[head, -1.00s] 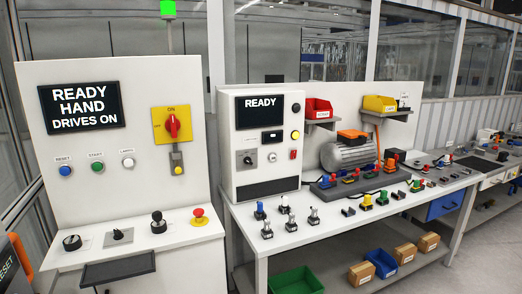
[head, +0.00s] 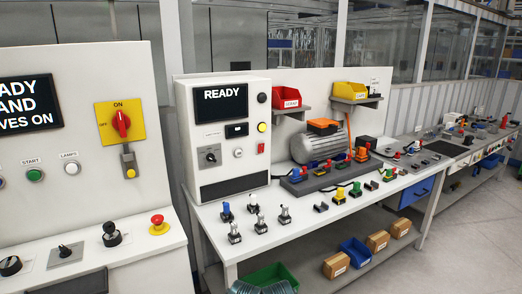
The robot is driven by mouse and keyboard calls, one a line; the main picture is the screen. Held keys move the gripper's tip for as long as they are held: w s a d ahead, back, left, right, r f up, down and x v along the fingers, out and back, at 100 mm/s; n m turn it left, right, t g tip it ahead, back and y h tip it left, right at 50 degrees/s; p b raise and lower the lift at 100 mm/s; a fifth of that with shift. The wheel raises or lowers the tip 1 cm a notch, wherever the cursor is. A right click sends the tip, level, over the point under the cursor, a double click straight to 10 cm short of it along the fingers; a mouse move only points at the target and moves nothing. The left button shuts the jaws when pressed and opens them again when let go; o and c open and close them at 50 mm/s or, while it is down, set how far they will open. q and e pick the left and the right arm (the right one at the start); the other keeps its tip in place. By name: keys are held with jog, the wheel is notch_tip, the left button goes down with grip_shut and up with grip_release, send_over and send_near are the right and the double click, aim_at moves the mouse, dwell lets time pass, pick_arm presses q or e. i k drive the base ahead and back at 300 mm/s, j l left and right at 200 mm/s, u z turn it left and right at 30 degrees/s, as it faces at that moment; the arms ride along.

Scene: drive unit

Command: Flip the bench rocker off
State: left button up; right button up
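The white bench cabinet (head: 228,140) stands on the left end of the workbench, with a dark screen (head: 221,106) reading READY. A small red rocker (head: 261,148) is on the right side of its front, below a yellow button (head: 262,127). The rocker is too small to tell which side is pressed. A black rotary switch (head: 210,157) and a pale round knob (head: 238,153) sit to its left. Neither gripper shows in the head view; a grey ribbed shape at the bottom edge is unclear.
The left console (head: 75,120) carries a red rotary switch (head: 122,123) on yellow and a red mushroom button (head: 158,221). Loose switches stand on the bench top (head: 300,228) before the cabinet. A motor (head: 318,147) stands to the right. A green bin (head: 275,276) is below.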

aim_at(261, 146)
jog(key=i+l, duration=0.2)
jog(key=l, duration=0.15)
jog(key=i+l, duration=0.15)
jog(key=l, duration=0.2)
jog(key=i+l+z, duration=0.1)
jog(key=l, duration=0.25)
jog(key=i+l, duration=0.3)
jog(key=l+z, duration=0.05)
jog(key=l, duration=0.05)
